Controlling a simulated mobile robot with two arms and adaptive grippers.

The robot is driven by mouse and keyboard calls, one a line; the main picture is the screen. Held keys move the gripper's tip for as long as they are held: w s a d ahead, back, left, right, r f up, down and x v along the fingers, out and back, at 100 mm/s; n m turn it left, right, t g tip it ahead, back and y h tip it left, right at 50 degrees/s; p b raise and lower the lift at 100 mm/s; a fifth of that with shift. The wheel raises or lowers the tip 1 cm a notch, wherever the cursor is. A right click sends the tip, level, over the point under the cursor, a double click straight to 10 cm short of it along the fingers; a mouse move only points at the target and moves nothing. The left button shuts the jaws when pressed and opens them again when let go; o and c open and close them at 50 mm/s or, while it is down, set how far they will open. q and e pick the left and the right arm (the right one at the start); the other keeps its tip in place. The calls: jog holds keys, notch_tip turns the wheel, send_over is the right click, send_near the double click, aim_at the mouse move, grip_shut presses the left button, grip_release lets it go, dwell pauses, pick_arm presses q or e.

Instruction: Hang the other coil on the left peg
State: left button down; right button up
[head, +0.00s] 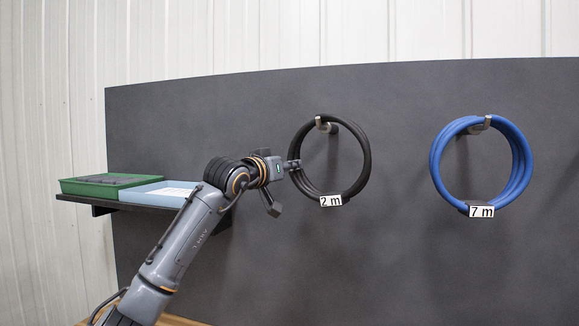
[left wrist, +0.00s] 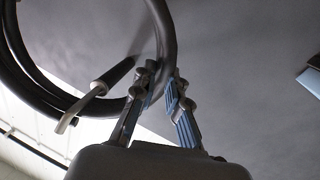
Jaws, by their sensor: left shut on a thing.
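The black coil (head: 367,160), tagged "2 m" (head: 331,201), is at the left peg (head: 323,123). The peg's metal tip shows in front of the top of the ring, and the coil appears to hang around it. My left gripper (head: 293,165) is shut on the coil's left side. In the left wrist view, the fingers (left wrist: 160,80) close on the black tube (left wrist: 163,35), and the peg (left wrist: 113,75) crosses the coil's strands. The blue coil (head: 437,160), tagged "7 m" (head: 482,211), hangs on the right peg (head: 482,124). My right gripper is out of view.
A shelf (head: 140,208) at the left of the dark board (head: 250,110) holds a green tray (head: 88,188) and a light blue tray (head: 143,193). My left arm passes in front of the shelf's right end. The board between the coils is clear.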

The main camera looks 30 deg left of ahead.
pick_arm(q)
jog(key=shift+r, duration=0.1)
jog(key=c, duration=1.3)
grip_release()
jog(key=shift+s, duration=0.1)
jog(key=s+d+b, duration=0.1)
jog(key=s, duration=0.2)
jog(key=s+b, duration=0.1)
jog(key=s, duration=0.2)
jog(key=s+d+b, duration=0.1)
jog(key=s, duration=0.2)
jog(key=shift+s+d+b, duration=0.3)
jog(key=shift+s+b, duration=0.05)
